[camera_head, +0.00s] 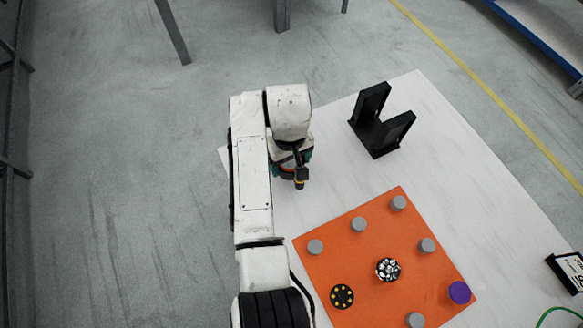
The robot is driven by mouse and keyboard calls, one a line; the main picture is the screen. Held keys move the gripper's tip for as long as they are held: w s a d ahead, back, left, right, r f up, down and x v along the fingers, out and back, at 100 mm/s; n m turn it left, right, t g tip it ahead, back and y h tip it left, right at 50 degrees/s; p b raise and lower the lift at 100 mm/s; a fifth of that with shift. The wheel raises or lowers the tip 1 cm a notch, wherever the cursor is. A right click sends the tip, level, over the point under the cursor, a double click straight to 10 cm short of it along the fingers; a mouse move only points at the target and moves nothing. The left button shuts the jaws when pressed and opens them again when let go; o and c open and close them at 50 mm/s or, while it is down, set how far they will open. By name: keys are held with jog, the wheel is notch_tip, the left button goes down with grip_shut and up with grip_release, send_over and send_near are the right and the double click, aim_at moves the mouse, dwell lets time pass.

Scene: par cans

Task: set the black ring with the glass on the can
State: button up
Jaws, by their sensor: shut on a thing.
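My gripper (287,173) points down over the left part of the white table, mostly covered by my white wrist. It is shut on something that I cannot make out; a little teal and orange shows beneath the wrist. I cannot pick out the black ring with the glass or the can for certain. On the orange mat (372,238) lie a dark round piece with bright silvery spots (388,270), a black disc with yellow dots (342,296) and a purple disc (459,292). The black U-shaped stand (382,125) is upright, its gap empty.
Several grey pegs (398,202) stand around the mat. A small black box with a white label (568,270) and a green cable (555,313) are at the right edge. The white table (455,170) is clear between the stand and the mat.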

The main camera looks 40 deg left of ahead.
jog(key=shift+r+p, duration=1.85)
jog(key=shift+p, duration=0.05)
